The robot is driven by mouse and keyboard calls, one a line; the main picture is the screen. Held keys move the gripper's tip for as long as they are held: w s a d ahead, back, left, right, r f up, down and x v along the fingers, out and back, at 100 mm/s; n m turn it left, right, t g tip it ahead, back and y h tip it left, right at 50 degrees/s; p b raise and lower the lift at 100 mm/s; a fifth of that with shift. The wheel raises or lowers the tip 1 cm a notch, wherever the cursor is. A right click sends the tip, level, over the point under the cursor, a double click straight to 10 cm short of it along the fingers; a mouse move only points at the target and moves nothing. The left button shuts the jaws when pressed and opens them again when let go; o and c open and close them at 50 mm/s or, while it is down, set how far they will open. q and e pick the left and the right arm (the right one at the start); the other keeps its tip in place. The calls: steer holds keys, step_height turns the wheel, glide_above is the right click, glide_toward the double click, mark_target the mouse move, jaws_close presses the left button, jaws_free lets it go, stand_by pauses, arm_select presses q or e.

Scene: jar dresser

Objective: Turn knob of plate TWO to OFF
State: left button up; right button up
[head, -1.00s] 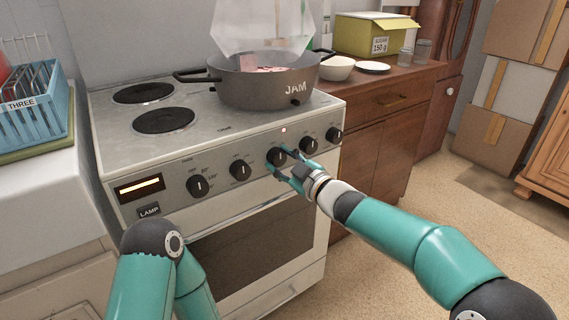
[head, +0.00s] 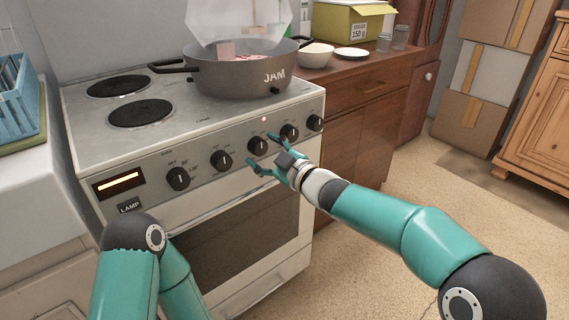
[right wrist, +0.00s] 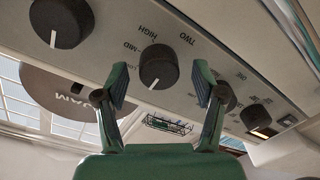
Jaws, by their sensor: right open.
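The stove's front panel (head: 200,167) carries a row of black knobs. The third knob from the left (head: 257,146) is by my right gripper (head: 262,155), whose fingers are spread and empty. In the right wrist view, seen upside down, this knob (right wrist: 158,67) shows between the open fingers (right wrist: 162,88), apparently touching neither. The label TWO (right wrist: 185,38) is printed beside it, with HIGH and MID nearby. Its white pointer line faces the picture's bottom, away from those words. The OFF mark is not readable. Only my left arm's links show; its gripper is out of view.
Neighbouring knobs (head: 221,161) and (head: 289,132) flank the third knob closely. A lit red lamp (head: 264,119) is above it. The oven handle runs below. Open floor lies at the right.

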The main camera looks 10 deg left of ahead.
steer(key=v, duration=1.1)
